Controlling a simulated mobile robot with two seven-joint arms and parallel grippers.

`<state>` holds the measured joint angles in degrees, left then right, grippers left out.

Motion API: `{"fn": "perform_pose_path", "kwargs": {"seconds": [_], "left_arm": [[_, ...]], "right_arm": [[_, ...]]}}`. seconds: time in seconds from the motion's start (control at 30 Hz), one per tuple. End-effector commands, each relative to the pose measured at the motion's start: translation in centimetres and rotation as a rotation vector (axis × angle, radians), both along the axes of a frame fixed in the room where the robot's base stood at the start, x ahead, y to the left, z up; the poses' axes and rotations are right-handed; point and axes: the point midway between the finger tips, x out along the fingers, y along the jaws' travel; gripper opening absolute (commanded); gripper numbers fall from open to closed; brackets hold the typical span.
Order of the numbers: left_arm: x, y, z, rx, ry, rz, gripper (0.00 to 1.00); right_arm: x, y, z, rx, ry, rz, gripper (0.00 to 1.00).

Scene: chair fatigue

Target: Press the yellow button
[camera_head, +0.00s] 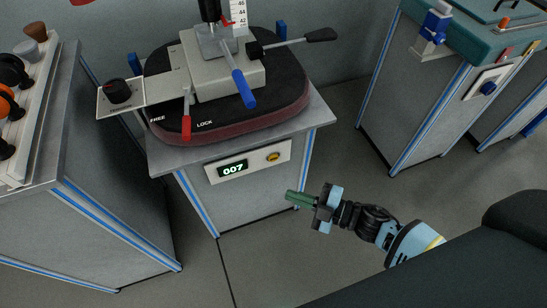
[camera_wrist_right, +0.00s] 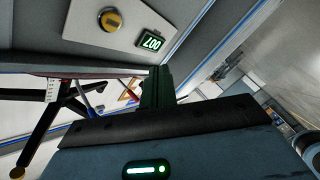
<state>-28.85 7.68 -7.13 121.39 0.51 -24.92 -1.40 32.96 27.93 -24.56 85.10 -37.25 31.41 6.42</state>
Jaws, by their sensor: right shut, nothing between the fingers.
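The yellow button (camera_head: 273,156) sits on a pale panel (camera_head: 215,172) on the front of the middle bench, to the right of a green display (camera_head: 233,168) reading 007. In the right wrist view the yellow button (camera_wrist_right: 111,20) is at the top left, beside the display (camera_wrist_right: 150,40). My right gripper (camera_head: 290,197) is shut and empty, with its green fingers together. In the head view it is below and slightly right of the button, apart from it. The shut fingers also show in the right wrist view (camera_wrist_right: 158,84). My left gripper is not in view.
The middle bench (camera_head: 315,120) carries a dark cushion (camera_head: 290,95) under a fixture with red and blue levers. A left bench (camera_head: 110,210) holds several knobs. Another bench with a teal top (camera_head: 480,45) stands at the right. The floor (camera_head: 345,185) around my right gripper is clear.

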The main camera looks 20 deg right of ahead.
Motion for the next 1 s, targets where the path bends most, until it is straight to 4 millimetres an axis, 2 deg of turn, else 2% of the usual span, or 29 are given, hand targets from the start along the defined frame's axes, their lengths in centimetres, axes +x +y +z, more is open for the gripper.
{"fn": "perform_pose_path", "kwargs": {"seconds": [0.23,0.7,1.0], "left_arm": [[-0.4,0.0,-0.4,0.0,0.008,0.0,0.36],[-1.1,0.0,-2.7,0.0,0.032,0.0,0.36],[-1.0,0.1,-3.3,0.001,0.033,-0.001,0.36]], "right_arm": [[1.0,0.0,-0.1,0.001,-0.001,-0.001,0.0],[6.6,0.2,-0.2,-0.001,0.0,-0.001,0.0],[8.6,0.3,-0.1,0.001,0.001,-0.002,0.0]]}}
